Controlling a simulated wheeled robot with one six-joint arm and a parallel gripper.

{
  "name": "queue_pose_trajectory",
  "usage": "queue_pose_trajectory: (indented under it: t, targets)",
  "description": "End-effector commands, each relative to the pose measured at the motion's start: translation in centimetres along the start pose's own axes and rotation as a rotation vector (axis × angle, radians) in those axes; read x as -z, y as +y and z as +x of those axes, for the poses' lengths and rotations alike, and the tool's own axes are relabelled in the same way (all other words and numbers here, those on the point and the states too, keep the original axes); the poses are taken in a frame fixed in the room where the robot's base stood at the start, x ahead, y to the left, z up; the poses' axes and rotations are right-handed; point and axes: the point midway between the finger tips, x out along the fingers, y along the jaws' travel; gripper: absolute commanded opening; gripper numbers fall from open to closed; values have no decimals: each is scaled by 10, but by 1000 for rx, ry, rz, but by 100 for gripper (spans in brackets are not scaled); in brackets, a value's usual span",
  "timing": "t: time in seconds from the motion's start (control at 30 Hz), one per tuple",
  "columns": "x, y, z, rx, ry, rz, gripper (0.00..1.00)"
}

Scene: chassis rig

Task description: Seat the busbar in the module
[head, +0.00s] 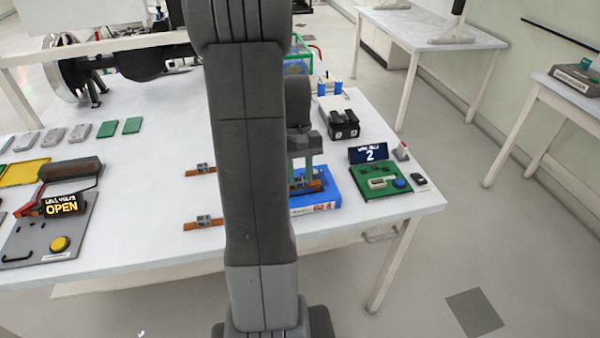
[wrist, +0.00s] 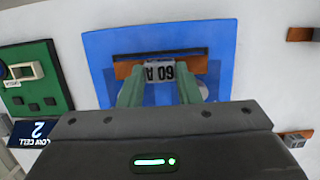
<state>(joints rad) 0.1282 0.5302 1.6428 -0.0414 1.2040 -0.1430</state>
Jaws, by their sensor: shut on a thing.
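My gripper (head: 304,176) is shut on a busbar, an orange-copper bar with a grey middle block marked "60 A". In the wrist view the green fingers (wrist: 160,92) grip the busbar (wrist: 198,65) at its middle block. The blue module (head: 327,192) lies on the table below, and the wrist view shows its blue top (wrist: 220,45) with a dark slot just beyond the bar. The bar lies roughly parallel to the slot and covers part of it. I cannot tell whether it touches the module. My arm hides the module's left side in the head view.
Two other busbars (head: 201,170) (head: 204,222) lie on the white table left of my arm. A green board (head: 388,180) with a display reading "2" stands right of the module. A grey panel (head: 35,232) with an "OPEN" display is at far left.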

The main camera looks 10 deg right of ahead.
Motion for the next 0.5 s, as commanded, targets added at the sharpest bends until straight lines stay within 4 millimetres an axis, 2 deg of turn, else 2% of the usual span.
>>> queue_pose_trajectory:
  t: [0.5]
  targets:
    - [3,0,11,0,1,0,2]
